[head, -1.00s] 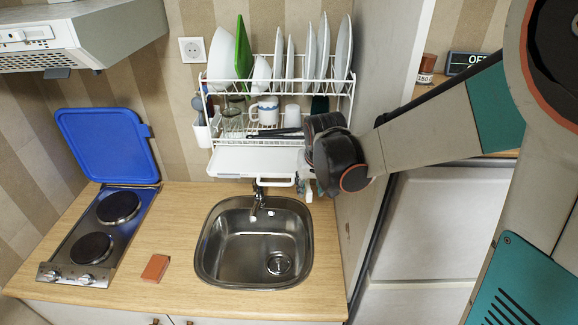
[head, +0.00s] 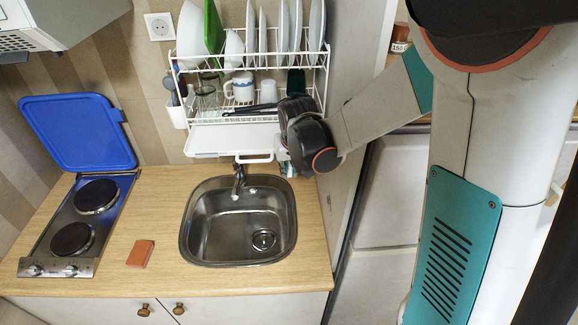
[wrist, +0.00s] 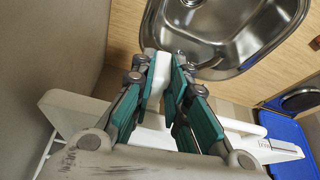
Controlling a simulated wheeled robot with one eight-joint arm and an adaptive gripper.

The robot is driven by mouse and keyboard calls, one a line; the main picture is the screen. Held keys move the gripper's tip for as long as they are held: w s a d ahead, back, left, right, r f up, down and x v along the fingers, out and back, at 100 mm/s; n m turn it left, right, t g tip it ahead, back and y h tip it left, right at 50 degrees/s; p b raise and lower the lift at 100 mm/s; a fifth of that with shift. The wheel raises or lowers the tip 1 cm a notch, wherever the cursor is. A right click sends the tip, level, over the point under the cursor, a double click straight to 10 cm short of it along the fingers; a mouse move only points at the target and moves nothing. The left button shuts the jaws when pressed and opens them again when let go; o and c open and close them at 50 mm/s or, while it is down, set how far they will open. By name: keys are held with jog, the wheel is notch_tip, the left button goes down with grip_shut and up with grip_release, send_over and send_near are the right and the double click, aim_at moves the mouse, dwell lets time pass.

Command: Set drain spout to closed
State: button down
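The dish rack's white drip tray (head: 215,140) hangs above the sink's back edge; its white front bar (head: 252,158) lies left of my gripper. My gripper (head: 291,170) is under the tray's right end, mostly hidden by my wrist. In the wrist view, my gripper (wrist: 160,62) has its teal fingers on either side of a small white piece (wrist: 158,74), which looks like the drain spout. The piece lies close along the left finger. Whether the right finger touches it I cannot tell. Its outlet setting is not clear.
The steel sink (head: 188,225) and tap (head: 239,180) are just below. The rack (head: 325,70) above holds plates and cups. A tall cabinet side (head: 345,170) stands close on the right. A sponge (head: 140,253) and a hob (head: 40,245) with its blue lid raised are left.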

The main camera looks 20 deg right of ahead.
jog(key=shift+d, duration=0.1)
jog(key=shift+d+n+y+b, duration=0.5)
jog(key=shift+n+b, duration=0.1)
jog(key=shift+n, duration=0.55)
jog(key=shift+d+n+y+b, duration=0.45)
jog(key=shift+n+b, duration=0.15)
jog(key=shift+n, duration=0.55)
jog(key=shift+w, duration=0.1)
jog(key=c, duration=1.6)
grip_release()
jog(key=shift+o, duration=0.2)
